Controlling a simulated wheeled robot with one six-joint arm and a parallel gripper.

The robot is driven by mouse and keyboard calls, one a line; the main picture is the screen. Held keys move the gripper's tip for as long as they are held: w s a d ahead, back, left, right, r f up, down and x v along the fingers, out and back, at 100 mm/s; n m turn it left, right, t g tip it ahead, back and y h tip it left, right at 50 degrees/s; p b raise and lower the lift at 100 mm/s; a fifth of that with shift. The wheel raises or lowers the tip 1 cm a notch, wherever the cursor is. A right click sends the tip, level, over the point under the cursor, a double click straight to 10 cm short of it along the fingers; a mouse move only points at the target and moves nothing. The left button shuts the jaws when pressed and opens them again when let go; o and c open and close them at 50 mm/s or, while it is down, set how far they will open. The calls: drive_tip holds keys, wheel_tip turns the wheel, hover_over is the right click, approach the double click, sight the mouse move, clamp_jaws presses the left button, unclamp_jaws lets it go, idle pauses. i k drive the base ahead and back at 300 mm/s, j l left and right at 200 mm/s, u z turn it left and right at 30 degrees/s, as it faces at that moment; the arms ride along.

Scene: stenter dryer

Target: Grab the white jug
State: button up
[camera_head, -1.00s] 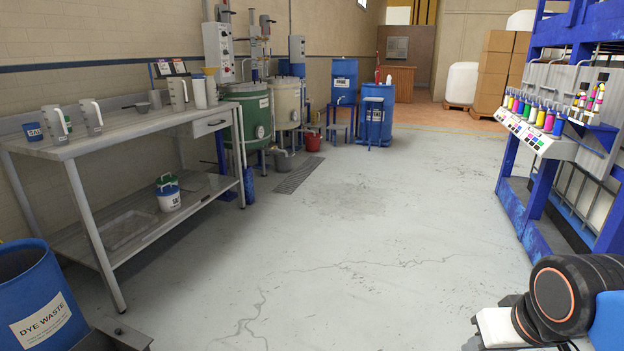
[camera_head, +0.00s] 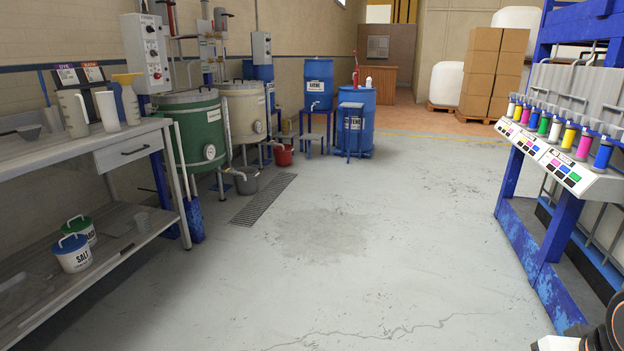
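A white jug with a handle (camera_head: 72,113) stands upright on the metal workbench (camera_head: 45,157) at the left. My gripper is not in view; only a bit of my arm shows at the bottom right corner.
A salt bucket with a blue lid (camera_head: 73,254) is on the bench's lower shelf. A green vat (camera_head: 198,135) and cream vat (camera_head: 246,118) stand beyond the bench. A blue rack (camera_head: 545,250) lines the right. The grey floor (camera_head: 340,260) between is clear.

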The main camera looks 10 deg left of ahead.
sight(72, 103)
drive_tip(key=i+j+u, duration=0.1)
drive_tip(key=i+u, duration=0.85)
drive_tip(key=u, duration=0.2)
drive_tip(key=i+l+u, duration=0.2)
drive_tip(key=u, duration=0.15)
drive_tip(key=i+j+u, duration=0.25)
drive_tip(key=i+u, duration=0.25)
drive_tip(key=i, duration=0.15)
drive_tip(key=i+u, duration=0.5)
drive_tip(key=i, duration=0.2)
